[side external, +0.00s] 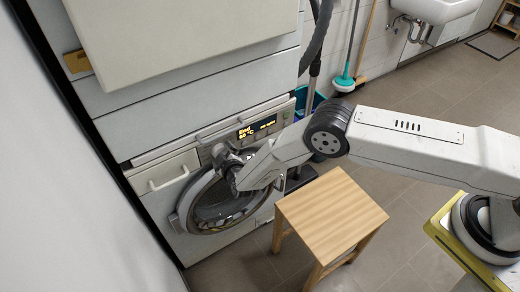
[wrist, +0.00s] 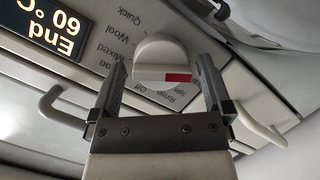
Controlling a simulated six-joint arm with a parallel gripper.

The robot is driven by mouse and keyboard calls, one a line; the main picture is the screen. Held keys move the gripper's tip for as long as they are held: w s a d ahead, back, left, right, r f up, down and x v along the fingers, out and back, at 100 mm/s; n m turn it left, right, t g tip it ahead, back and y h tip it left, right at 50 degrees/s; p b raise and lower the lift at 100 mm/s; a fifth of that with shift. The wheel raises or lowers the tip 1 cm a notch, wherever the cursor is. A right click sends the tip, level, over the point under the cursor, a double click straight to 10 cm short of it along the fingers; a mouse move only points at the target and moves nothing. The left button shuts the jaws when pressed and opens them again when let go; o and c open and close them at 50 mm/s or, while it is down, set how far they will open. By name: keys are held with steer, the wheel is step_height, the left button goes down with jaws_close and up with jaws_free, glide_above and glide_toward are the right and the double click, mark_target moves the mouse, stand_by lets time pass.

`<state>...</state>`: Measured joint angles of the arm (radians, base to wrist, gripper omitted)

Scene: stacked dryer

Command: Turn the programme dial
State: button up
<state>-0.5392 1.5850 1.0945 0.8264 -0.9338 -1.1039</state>
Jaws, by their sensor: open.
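The programme dial (wrist: 160,52) is a round, light grey knob with a raised grip and a red mark on its lower right, seen upside down in the wrist view. Printed words such as Quick, Wool, Mixed, Rinse and Off surround it. My gripper (wrist: 163,72) is open, with one finger to each side of the dial; gaps show between fingers and knob. In the side view my gripper (side external: 228,168) is at the machine's control panel, above the round door (side external: 180,205). The dial is hard to make out there, partly hidden by my wrist.
The lit display (wrist: 42,28) reads End and 60 °C; it also shows in the side view (side external: 258,129). A drawer with a handle (side external: 168,178) is left of my gripper. A wooden stool (side external: 330,210) stands under my arm. Another machine (side external: 195,90) is stacked above.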

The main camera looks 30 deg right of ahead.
steer(key=c, duration=1.1)
steer(key=shift+d+m, duration=0.1)
steer(key=shift+m, duration=0.2)
steer(key=m+y, duration=0.1)
steer(key=m, duration=0.1)
steer(key=m+y, duration=0.1)
steer(key=shift+d+m, duration=0.2)
steer(key=shift+m, duration=0.2)
steer(key=m+y, duration=0.1)
steer(key=m, duration=0.1)
steer(key=m+y, duration=0.1)
steer(key=m, duration=0.1)
steer(key=shift+d+f+m+t+y, duration=0.1)
steer(key=shift+d+m+t+y, duration=0.05)
steer(key=shift+m+t+y, duration=0.2)
steer(key=m+y, duration=0.1)
steer(key=m, duration=0.1)
steer(key=m+y, duration=0.1)
steer(key=m, duration=0.1)
steer(key=shift+f+m+t, duration=0.15)
steer(key=shift+m+t, duration=0.2)
steer(key=m, duration=0.2)
steer(key=m+t, duration=0.1)
steer(key=m, duration=0.2)
steer(key=shift+f+t+y, duration=0.15)
steer(key=shift+t+y, duration=0.15)
steer(key=shift+y, duration=0.05)
